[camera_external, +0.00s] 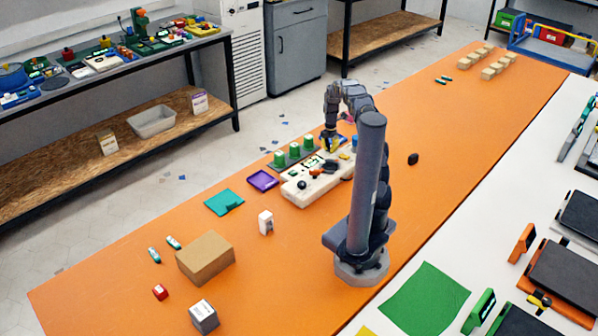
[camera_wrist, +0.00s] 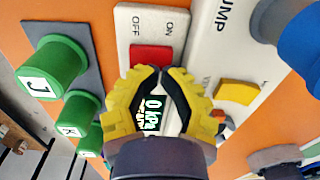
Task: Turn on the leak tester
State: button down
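The leak tester (camera_external: 312,188) is a pale box on the orange bench, left of my arm's base. In the wrist view its pale switch plate (camera_wrist: 150,22) reads OFF on the left and ON on the right, with a red rocker (camera_wrist: 152,54) below the labels. A small dark display (camera_wrist: 153,112) reads 0 kPa. My gripper (camera_wrist: 160,70) has yellow fingers with dark pads; the tips come together at the rocker's lower edge with nothing seen between them. I cannot tell whether they touch it. In the external view my gripper (camera_external: 331,145) is over the tester's far end.
Green cylinders with letters (camera_wrist: 55,66) stand on a grey plate left of the tester. A yellow part (camera_wrist: 237,92) and a blue knob (camera_wrist: 302,40) are on the right. A purple tray (camera_external: 263,181), teal piece (camera_external: 224,201) and cardboard box (camera_external: 205,258) lie nearer the front.

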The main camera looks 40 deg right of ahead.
aim_at(333, 154)
jog(key=shift+s+a+f+g, duration=0.2)
jog(key=shift+s+f+g, duration=0.05)
jog(key=shift+s+f, duration=0.3)
jog(key=shift+s+a+f+g, duration=0.15)
jog(key=shift+s+f+g, duration=0.1)
jog(key=shift+s+f, duration=0.3)
jog(key=shift+r, duration=0.1)
jog(key=shift+w+d+r, duration=0.1)
jog(key=shift+w+r, duration=0.05)
jog(key=shift+w, duration=0.45)
jog(key=shift+w+r, duration=0.15)
jog(key=shift+w, duration=0.4)
jog(key=shift+w+r+t, duration=0.15)
jog(key=shift+r+t, duration=0.05)
jog(key=shift+t, duration=0.1)
notch_tip(333, 154, up, 15)
jog(key=w, duration=0.1)
jog(key=shift+w+d+f, duration=0.2)
jog(key=shift+w+d, duration=0.05)
jog(key=shift+w+d+r+g, duration=0.2)
jog(key=shift+w+d+g, duration=0.1)
jog(key=shift+d, duration=0.1)
jog(key=shift+w+d+r+g, duration=0.15)
jog(key=shift+d+r+g, duration=0.05)
jog(key=shift+d+g, duration=0.15)
